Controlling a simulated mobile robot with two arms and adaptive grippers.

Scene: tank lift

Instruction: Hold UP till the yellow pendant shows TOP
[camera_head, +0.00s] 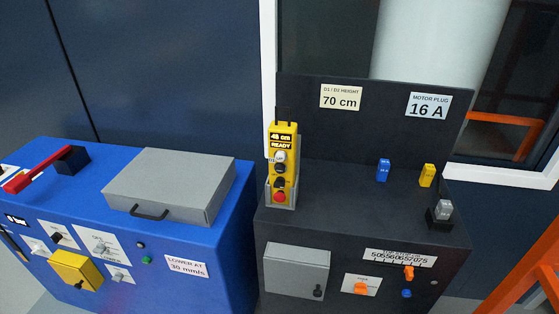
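The yellow pendant (282,165) stands upright in a holder at the left end of the dark console. Its small lit display (282,141) reads about 46 or 48 cm, with READY below it; TOP is not shown. Below the display are light-coloured buttons, a black button (279,182) and a red button (279,196). The button labels are too small to read, so I cannot tell which one is UP. Neither of my grippers is in view, and nothing touches the pendant.
The dark console (340,190) carries signs reading 70 cm (341,97) and 16 A (428,105), and blue (383,169) and yellow (427,175) plugs. A blue cabinet (215,215) with a grey lidded box (170,180) stands left. Orange framework (530,262) fills the lower right.

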